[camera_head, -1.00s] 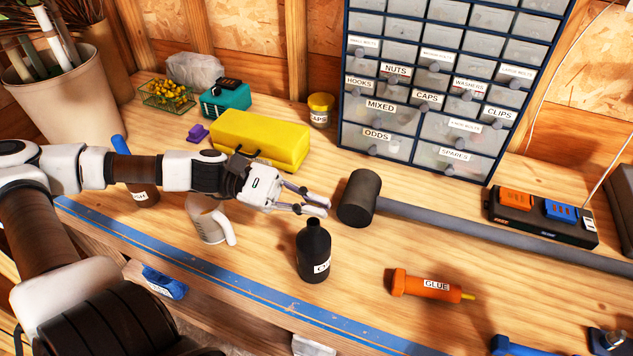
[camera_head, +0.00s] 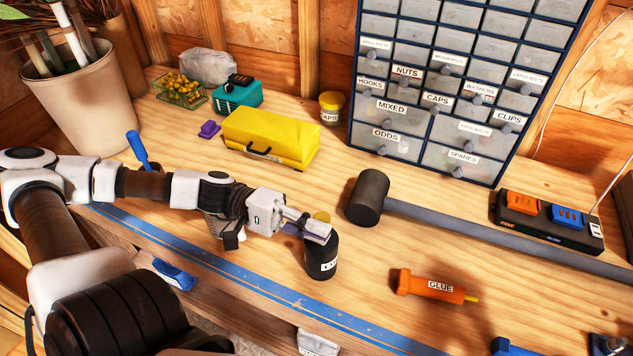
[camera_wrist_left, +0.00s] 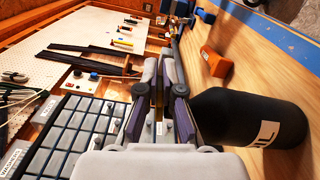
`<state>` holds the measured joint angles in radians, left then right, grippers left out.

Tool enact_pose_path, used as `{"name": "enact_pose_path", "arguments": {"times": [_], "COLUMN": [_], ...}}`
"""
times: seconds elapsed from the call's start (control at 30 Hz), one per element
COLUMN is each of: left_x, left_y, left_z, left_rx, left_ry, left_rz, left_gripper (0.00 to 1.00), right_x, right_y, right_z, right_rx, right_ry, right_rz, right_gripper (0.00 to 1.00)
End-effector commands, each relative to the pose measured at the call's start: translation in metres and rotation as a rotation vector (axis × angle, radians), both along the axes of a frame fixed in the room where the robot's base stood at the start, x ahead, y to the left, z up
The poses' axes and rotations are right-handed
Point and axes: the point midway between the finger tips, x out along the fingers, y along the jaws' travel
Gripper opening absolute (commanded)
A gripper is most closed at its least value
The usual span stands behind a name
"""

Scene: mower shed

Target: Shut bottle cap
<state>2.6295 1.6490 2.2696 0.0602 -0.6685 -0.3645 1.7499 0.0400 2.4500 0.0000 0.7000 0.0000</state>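A black bottle (camera_head: 322,258) with a white label stands upright on the bench in the head view. In the left wrist view the bottle (camera_wrist_left: 245,118) appears at the right, beside my fingers. My left gripper (camera_head: 314,231) is at the bottle's neck and hides most of it. A small yellow piece, seemingly the cap (camera_head: 321,216), shows just behind the fingertips at the height of the bottle's top. In the left wrist view my fingers are close together, with a thin yellow strip between them. I cannot tell whether they grip it. My right gripper is not in view.
A yellow toolbox (camera_head: 270,138) is behind. A drawer cabinet (camera_head: 440,80) stands at the back.

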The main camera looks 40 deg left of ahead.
Motion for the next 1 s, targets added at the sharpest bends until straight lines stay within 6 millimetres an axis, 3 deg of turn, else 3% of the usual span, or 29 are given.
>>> {"name": "enact_pose_path", "arguments": {"times": [0.3,0.53,0.6,0.63,1.0], "left_x": [-0.0014,-0.0015,-0.0015,-0.0015,-0.0016], "left_y": [-0.0002,-0.0003,-0.0003,-0.0003,-0.0004], "left_z": [-0.0089,-0.0092,-0.0092,-0.0092,-0.0091], "left_rx": [0.039,0.044,0.044,0.044,0.043], "left_ry": [-0.164,-0.183,-0.182,-0.182,-0.181], "left_rz": [0.001,0.001,0.001,0.001,0.000], "left_gripper": [0.00,0.00,0.26,0.32,0.32], "right_x": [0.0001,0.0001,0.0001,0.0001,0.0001], "right_y": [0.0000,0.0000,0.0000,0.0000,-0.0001], "right_z": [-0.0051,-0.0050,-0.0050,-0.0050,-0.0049], "right_rx": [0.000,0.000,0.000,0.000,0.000], "right_ry": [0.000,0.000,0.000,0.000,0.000], "right_rz": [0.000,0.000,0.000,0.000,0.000], "right_gripper": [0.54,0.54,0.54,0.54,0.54]}}
